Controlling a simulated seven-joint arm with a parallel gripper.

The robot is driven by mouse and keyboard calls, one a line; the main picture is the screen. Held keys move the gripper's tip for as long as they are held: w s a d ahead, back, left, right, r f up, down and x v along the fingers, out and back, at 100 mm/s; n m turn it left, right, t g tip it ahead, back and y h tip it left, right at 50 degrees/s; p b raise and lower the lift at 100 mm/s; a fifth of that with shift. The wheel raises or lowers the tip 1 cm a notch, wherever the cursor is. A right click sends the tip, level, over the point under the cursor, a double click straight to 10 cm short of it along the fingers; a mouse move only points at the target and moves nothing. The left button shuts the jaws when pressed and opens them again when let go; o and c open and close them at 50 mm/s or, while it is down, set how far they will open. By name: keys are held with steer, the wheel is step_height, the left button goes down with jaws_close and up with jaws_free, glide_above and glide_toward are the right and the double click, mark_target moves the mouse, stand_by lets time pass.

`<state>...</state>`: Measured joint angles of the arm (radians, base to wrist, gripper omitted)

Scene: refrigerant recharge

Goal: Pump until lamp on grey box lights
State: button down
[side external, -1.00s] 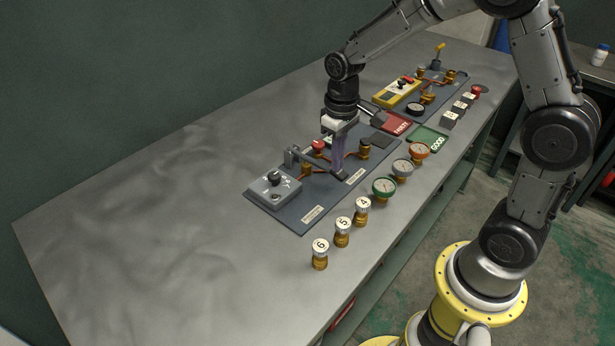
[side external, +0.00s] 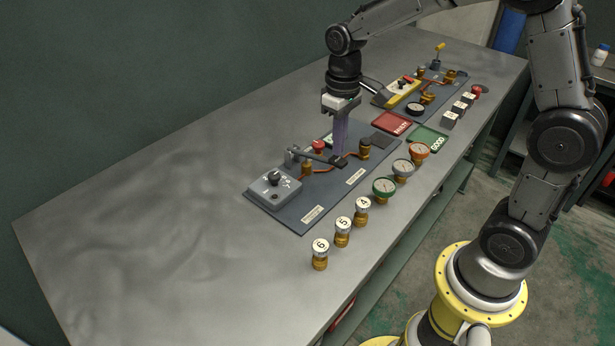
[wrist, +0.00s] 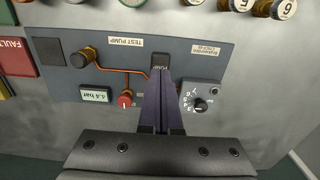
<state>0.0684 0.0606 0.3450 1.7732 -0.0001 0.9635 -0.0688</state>
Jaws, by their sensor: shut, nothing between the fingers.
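The grey box (side external: 268,192) sits at the near left end of a dark panel. It has a black knob (side external: 274,177) and a small round lamp (side external: 274,197), which looks dark. In the wrist view the box (wrist: 196,91) is right of my fingers. The pump lever (side external: 318,156) runs across the panel; its dark end (wrist: 160,61) shows in the wrist view. My gripper (side external: 340,154) is shut and empty, pointing down at the lever's end. Its purple fingertips (wrist: 161,82) overlap the lever there; whether they touch cannot be told. The fingers hide part of the lever.
A red knob (wrist: 125,100), a small display (wrist: 95,95) and brass fittings with copper pipe stand on the panel. Gauges (side external: 384,187) and numbered brass caps (side external: 342,232) line the front. Red (side external: 393,123) and green mats lie beyond. The table's left is clear.

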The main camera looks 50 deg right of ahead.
mark_target(337, 159)
steer(key=shift+f, duration=0.15)
steer(key=shift+f, duration=1.5)
steer(key=shift+r, duration=1.65)
steer(key=shift+r, duration=2.5)
